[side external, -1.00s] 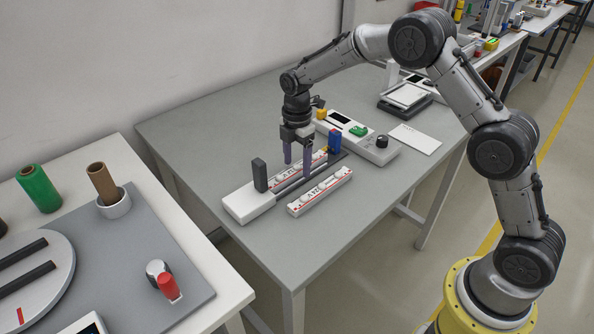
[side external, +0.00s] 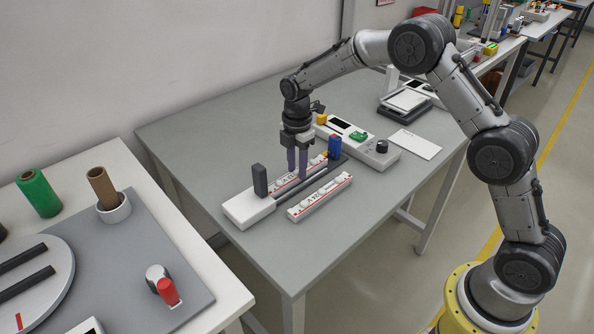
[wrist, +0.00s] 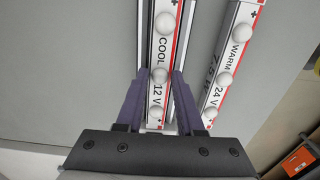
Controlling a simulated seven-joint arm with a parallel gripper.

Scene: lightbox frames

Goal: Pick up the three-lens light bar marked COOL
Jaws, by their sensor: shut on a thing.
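The white light bar marked COOL (wrist: 165,45), with "12 V", red edging and three round lenses, runs between my fingers in the wrist view. My gripper (wrist: 160,76) is shut on its sides, around the middle lens. In the side view my gripper (side external: 297,174) points down at the rear bar (side external: 281,186), which lies in a low fixture with grey rails. A similar bar marked WARM (wrist: 236,45), "24 V", lies to its right, apart from my fingers. It is also in the side view (side external: 320,197), in front of the fixture.
The fixture has a white end block (side external: 248,209), a dark upright post (side external: 260,180) and a blue block (side external: 335,146) at its far end. A white control box (side external: 368,147) stands behind. The grey table (side external: 200,150) is clear to the left.

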